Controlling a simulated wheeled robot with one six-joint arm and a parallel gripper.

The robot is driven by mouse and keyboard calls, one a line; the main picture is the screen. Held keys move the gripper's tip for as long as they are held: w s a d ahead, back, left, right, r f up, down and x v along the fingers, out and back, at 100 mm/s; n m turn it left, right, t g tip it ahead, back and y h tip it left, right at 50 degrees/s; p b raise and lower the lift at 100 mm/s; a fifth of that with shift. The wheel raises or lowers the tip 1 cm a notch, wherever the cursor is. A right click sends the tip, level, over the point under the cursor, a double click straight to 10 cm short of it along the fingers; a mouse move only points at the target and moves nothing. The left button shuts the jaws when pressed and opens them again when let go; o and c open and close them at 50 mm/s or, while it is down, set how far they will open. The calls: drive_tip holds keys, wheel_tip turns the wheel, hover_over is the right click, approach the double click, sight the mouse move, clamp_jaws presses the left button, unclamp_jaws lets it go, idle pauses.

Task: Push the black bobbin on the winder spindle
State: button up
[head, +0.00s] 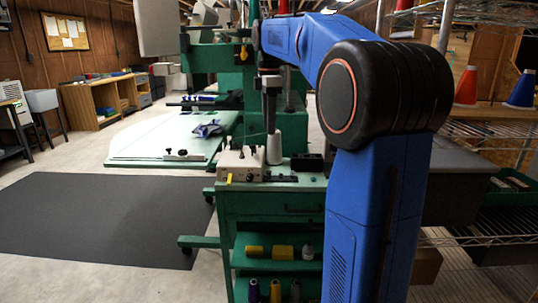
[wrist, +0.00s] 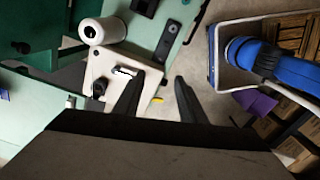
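The winder, a small whitish box, stands on the green cabinet top in the head view (head: 238,164) and below my gripper in the wrist view (wrist: 110,68). A small round black part (wrist: 98,88) sits on the winder; I cannot tell whether it is the bobbin or a knob. A yellow lever (wrist: 158,99) shows at the winder's edge, between my fingers in the picture. In the head view my gripper (head: 270,125) points down above the cabinet, near the winder. The spindle is not clearly visible.
A white thread cone (wrist: 101,31) stands beside the winder. A black tray (head: 307,162) and a dark flat strip (wrist: 174,37) lie on the same top. A green machine with a pale table (head: 150,143) stands behind left. Wire shelving (head: 480,130) is at right.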

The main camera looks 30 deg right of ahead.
sight(269, 171)
wheel_tip(269, 171, down, 15)
drive_tip(key=shift+r, duration=0.1)
idle(0.5)
clamp_jaws()
drive_tip(key=shift+r, duration=0.3)
drive_tip(key=shift+r, duration=1.45)
